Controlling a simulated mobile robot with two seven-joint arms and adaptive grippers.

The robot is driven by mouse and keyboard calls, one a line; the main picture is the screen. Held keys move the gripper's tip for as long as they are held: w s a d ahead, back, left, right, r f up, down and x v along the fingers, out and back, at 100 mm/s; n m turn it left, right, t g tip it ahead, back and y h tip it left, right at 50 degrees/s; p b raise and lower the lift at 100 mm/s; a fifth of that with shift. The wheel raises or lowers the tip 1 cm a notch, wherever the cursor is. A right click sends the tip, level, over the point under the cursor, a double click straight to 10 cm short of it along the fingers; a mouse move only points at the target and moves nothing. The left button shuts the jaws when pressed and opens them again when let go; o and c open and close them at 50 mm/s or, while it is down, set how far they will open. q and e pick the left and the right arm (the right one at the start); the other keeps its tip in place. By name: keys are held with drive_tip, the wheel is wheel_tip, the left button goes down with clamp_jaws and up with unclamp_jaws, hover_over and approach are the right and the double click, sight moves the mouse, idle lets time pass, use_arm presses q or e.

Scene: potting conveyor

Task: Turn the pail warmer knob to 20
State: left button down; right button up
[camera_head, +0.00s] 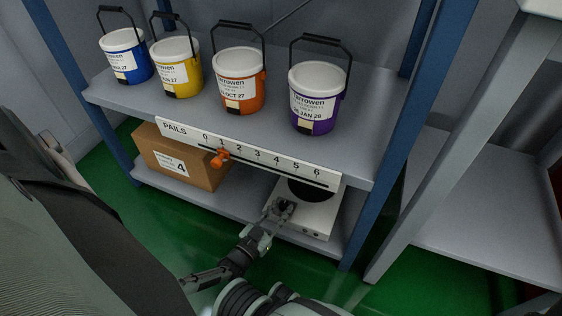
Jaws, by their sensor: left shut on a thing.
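The pail warmer (318,217) is a white box with a round black plate on the lower shelf, partly under the upper shelf's edge. My left gripper (280,208) reaches up from below to the left part of its front. It is shut on a dark knob there, which the fingers mostly hide. The knob's markings and setting cannot be read. My right gripper cannot be made out.
Blue (124,64), yellow (177,75), orange (240,88) and purple (317,105) pails stand on the upper shelf. Its numbered rail (262,158) carries an orange slider (220,158) near 1. A cardboard box (178,161) sits left of the warmer. Blue posts flank the rack.

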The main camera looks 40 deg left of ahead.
use_arm(q)
drive_tip(key=c, duration=1.3)
unclamp_jaws()
drive_tip(key=s, duration=1.2)
drive_tip(key=shift+d, duration=0.15)
drive_tip(key=shift+s, duration=0.1)
